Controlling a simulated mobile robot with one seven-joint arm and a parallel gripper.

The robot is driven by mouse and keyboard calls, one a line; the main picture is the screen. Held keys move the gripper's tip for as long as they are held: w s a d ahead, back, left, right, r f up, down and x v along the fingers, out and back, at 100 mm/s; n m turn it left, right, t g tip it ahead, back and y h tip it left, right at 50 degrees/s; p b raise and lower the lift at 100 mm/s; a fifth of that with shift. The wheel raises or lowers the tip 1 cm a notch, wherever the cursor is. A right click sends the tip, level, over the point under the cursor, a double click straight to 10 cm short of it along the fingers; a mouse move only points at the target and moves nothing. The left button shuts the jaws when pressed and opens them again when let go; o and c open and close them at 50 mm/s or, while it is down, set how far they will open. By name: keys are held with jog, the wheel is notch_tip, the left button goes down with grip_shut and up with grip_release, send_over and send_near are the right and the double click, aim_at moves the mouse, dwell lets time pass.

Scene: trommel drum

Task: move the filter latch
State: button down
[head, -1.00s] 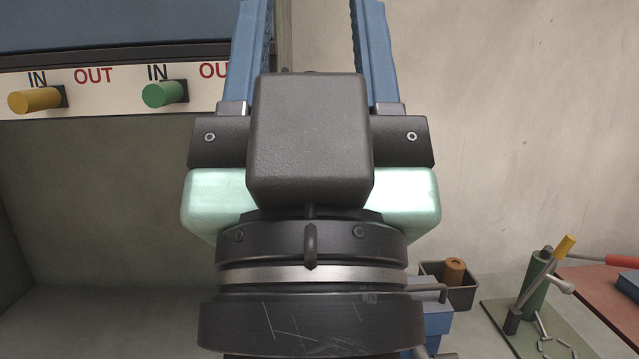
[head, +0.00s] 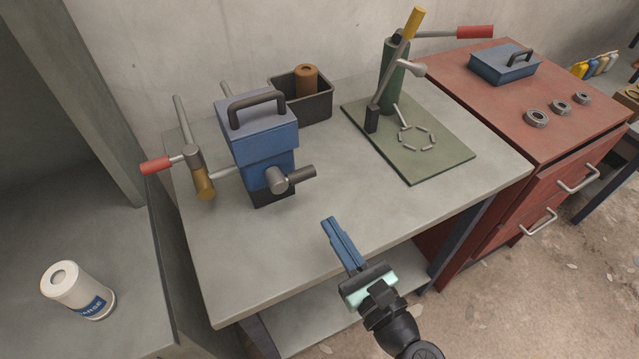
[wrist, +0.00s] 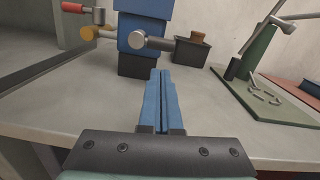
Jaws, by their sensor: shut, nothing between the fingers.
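A blue filter housing (head: 262,138) with a dark top handle (head: 256,107) stands on the grey bench. A round grey pivot with a dark stub lever (head: 300,174) sticks out to the right from its lower front; it looks like the filter latch. The lever also shows in the wrist view (wrist: 164,43). My gripper (head: 329,222) is shut and empty over the bench's front edge, in front of and to the right of the lever, apart from it. In the wrist view, my blue fingertips (wrist: 161,74) are together and point toward the housing.
A red-handled lever (head: 170,161) with a brass end stands left of the housing. A dark bin (head: 302,106) holding a brown cylinder is behind. A green press (head: 393,80) stands on a mat at right. The bench front (head: 240,270) is clear.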

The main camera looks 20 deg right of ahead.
aim_at(293, 174)
jog(key=shift+s+d+f+m, duration=0.3)
jog(key=shift+f+m, duration=0.25)
jog(key=shift+m, duration=0.05)
jog(key=shift+w, duration=0.15)
jog(key=w, duration=0.9)
jog(key=shift+w+a+r, duration=0.2)
jog(key=shift+w+r, duration=0.05)
jog(key=shift+d+r+n, duration=0.2)
jog(key=shift+r+n, duration=0.35)
jog(key=shift+n, duration=0.35)
jog(key=shift+d+r+n, duration=0.1)
jog(key=shift+r+n, duration=0.55)
jog(key=shift+n, duration=0.55)
jog(key=r+n, duration=0.1)
jog(key=n, duration=0.2)
jog(key=a+r+n+b, duration=0.1)
jog(key=r+n, duration=0.1)
jog(key=n, duration=0.1)
jog(key=r+n, duration=0.1)
jog(key=n, duration=0.3)
jog(key=shift+a+r+y, duration=0.3)
jog(key=shift+a, duration=0.05)
jog(key=shift+s+a+r+n+g+b, duration=0.15)
jog(key=shift+a+r+n+b, duration=0.25)
jog(key=shift+n, duration=0.7)
jog(key=shift+w+a+r+n+g+b, duration=0.2)
jog(key=shift+a+n, duration=0.25)
jog(key=shift+n, duration=0.65)
